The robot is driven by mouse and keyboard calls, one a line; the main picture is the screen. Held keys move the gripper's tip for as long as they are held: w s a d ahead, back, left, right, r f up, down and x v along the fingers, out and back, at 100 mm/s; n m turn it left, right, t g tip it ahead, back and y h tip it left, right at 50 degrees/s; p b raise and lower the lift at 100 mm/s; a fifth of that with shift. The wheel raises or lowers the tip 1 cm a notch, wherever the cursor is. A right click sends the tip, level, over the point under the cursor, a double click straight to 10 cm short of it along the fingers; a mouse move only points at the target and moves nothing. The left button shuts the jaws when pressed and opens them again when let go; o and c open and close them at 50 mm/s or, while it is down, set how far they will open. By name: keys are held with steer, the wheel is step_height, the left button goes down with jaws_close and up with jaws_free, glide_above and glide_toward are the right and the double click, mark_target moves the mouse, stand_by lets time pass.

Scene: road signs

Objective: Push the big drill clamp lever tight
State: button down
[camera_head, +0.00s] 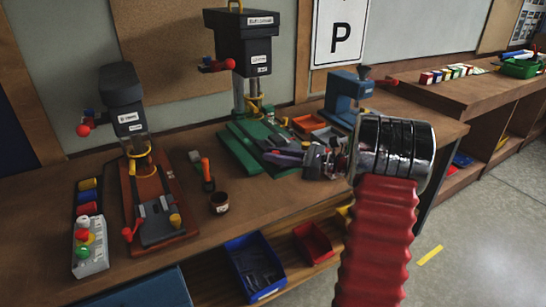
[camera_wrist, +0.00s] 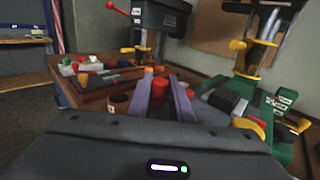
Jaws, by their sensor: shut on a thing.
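The big drill (camera_head: 248,50) stands on a green base (camera_head: 240,150) at the back middle of the bench; its column and base also show at the right of the wrist view (camera_wrist: 228,98). My gripper (camera_head: 290,158) reaches in from the right, low over the front of this base. In the wrist view, my gripper (camera_wrist: 164,88) has its two purple-grey fingers around a red cylindrical knob (camera_wrist: 160,92), which looks like the end of the clamp lever. The fingers are shut on it. In the head view my gripper hides the lever and most of the clamp.
A smaller drill (camera_head: 122,85) on an orange-brown base stands to the left. A button box (camera_head: 90,248) is at far left. A blue vise (camera_head: 347,95) stands behind my arm.

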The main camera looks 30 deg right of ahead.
steer(key=shift+d+r, duration=0.1)
steer(key=c, duration=1.6)
jaws_free()
steer(key=v, duration=1.3)
steer(key=shift+s+d, duration=0.2)
steer(key=shift+s, duration=0.1)
steer(key=shift+c, duration=0.4)
